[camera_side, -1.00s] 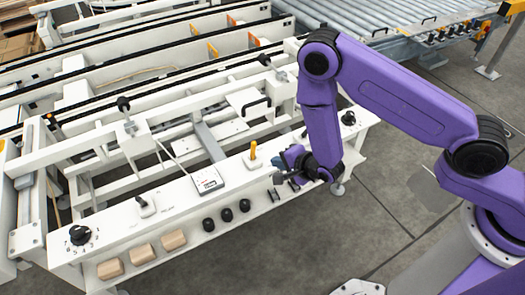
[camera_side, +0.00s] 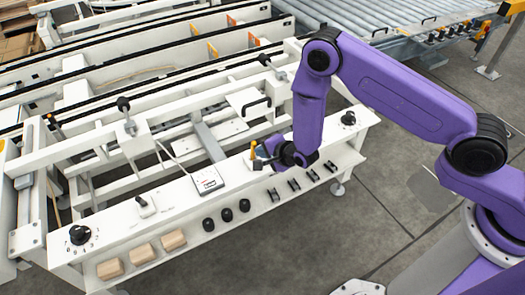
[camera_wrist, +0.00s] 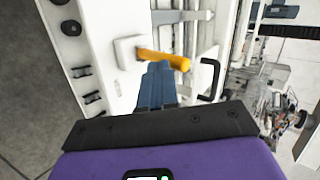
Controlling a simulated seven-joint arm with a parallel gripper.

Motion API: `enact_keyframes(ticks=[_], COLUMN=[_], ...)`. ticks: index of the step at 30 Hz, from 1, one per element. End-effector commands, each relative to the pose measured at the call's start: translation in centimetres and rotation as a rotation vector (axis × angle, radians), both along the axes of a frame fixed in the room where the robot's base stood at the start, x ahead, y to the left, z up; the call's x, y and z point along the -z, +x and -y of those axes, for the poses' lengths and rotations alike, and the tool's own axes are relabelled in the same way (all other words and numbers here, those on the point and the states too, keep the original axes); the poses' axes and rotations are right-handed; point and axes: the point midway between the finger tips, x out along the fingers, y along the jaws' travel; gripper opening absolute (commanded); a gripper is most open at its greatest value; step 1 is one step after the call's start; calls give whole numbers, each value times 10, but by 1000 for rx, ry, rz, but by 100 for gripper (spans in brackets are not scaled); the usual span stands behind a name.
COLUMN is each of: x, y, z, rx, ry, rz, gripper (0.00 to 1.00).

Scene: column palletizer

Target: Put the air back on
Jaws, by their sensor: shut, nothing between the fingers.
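The yellow lever (camera_side: 253,147) stands up from the white control panel (camera_side: 160,213), right of the gauge box (camera_side: 207,181). In the wrist view the yellow lever (camera_wrist: 174,59) sticks out from a small white block (camera_wrist: 128,52). My gripper (camera_side: 260,162) is at the lever's right side in the side view, low over the panel. Its blue fingers (camera_wrist: 158,72) are shut with nothing between them, and their tips lie right beside the lever. I cannot tell whether they touch it. The lever's lower part is partly hidden by my gripper in the side view.
The panel also bears a black rotary knob (camera_side: 80,234), a toggle switch (camera_side: 145,205), black knobs (camera_side: 227,215) and several black clips (camera_side: 294,185) along its front. A black handle (camera_side: 256,104) on a white plate is behind the lever. Open floor lies in front.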

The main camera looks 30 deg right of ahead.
Motion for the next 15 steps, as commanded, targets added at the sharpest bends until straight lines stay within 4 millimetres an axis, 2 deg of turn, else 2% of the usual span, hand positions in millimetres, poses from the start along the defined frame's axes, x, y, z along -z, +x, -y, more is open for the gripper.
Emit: enact_keyframes(ticks=[15], x=[-6], y=[8], z=[0], rx=[1], ry=[2], rz=[-82], gripper=[0])
